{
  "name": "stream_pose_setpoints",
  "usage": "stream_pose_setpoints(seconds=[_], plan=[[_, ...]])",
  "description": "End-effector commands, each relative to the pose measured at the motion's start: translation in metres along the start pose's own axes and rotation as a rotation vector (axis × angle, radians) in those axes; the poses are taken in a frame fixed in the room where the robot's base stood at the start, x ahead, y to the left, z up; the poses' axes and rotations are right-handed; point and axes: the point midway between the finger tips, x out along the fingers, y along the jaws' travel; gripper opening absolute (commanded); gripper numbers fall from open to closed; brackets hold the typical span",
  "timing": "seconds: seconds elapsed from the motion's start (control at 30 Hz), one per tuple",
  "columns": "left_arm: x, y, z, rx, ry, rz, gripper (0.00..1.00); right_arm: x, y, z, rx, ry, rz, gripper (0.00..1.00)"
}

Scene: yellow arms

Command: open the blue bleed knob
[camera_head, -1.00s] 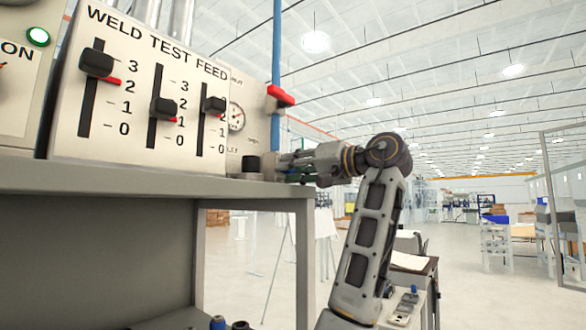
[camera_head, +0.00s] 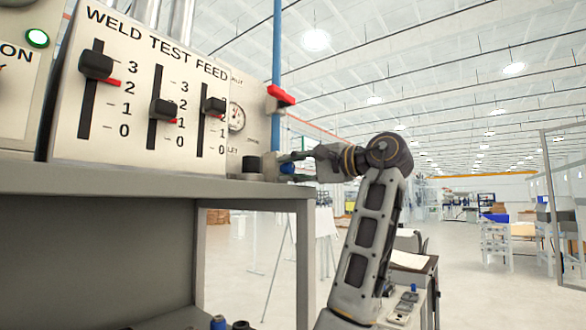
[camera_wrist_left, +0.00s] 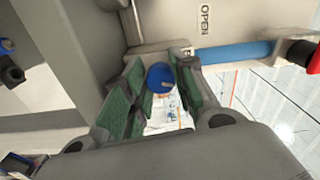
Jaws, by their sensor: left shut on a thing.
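The blue bleed knob (camera_head: 287,168) sits low on the right of the panel, just beyond the shelf's right end. In the left wrist view the blue knob (camera_wrist_left: 160,77) lies between the green-padded fingers. A small light mark shows on its face. My left gripper (camera_head: 293,162) reaches in from the right and is shut on the knob. In the wrist view an "OPEN" label (camera_wrist_left: 205,19) is on the pale panel above the fingers. How far the knob is turned is not clear. My right gripper is not in view.
A slider box (camera_head: 142,85) marked WELD TEST FEED stands on the grey shelf (camera_head: 150,184). A black knob (camera_head: 252,164) is close left of the gripper. A red-handled valve (camera_head: 280,96) on a blue pipe (camera_head: 276,40) and a gauge (camera_head: 236,116) are above.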

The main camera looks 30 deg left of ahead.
Motion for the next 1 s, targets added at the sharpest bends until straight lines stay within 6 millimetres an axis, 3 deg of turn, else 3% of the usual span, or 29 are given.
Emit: stream_pose_setpoints(seconds=[0.5, 1.0], plan=[[-0.0004, -0.0002, -0.0006, 0.337, 0.001, -0.001, 0.03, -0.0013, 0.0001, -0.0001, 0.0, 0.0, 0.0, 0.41], [-0.0003, 0.0003, -0.0006, 0.415, 0.001, 0.001, 0.03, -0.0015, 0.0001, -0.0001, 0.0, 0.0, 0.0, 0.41]])
